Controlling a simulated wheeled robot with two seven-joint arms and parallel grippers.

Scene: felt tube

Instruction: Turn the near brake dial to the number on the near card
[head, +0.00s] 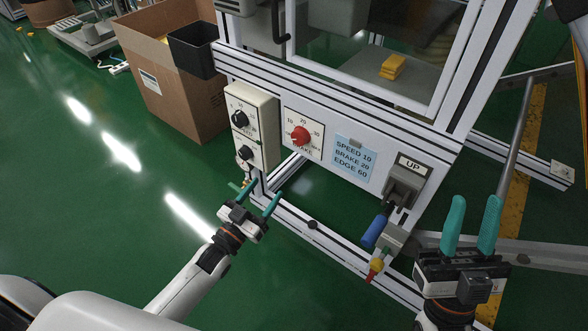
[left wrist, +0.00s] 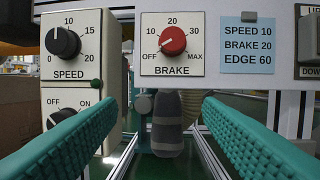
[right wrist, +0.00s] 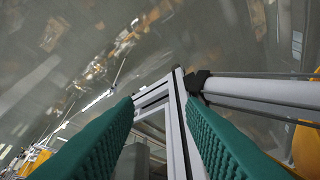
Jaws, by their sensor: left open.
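The red brake dial (head: 300,135) sits on a white plate on the machine's front. In the left wrist view the dial (left wrist: 172,40) has a white mark pointing lower left, toward OFF; its scale shows 10, 20, 30 and MAX. The blue card (head: 353,159) right of it reads SPEED 10, BRAKE 20, EDGE 60; it is also clear in the left wrist view (left wrist: 247,44). My left gripper (head: 262,192) is open and empty, below the dial and apart from it. My right gripper (head: 476,202) is open and empty, at the lower right.
A black speed dial (head: 239,118) and an OFF/ON knob (head: 245,153) are on the box left of the brake plate. A blue-handled lever (head: 376,228) hangs at the right below the UP sign (head: 409,163). A cardboard box (head: 175,85) stands at the left; green floor lies open before it.

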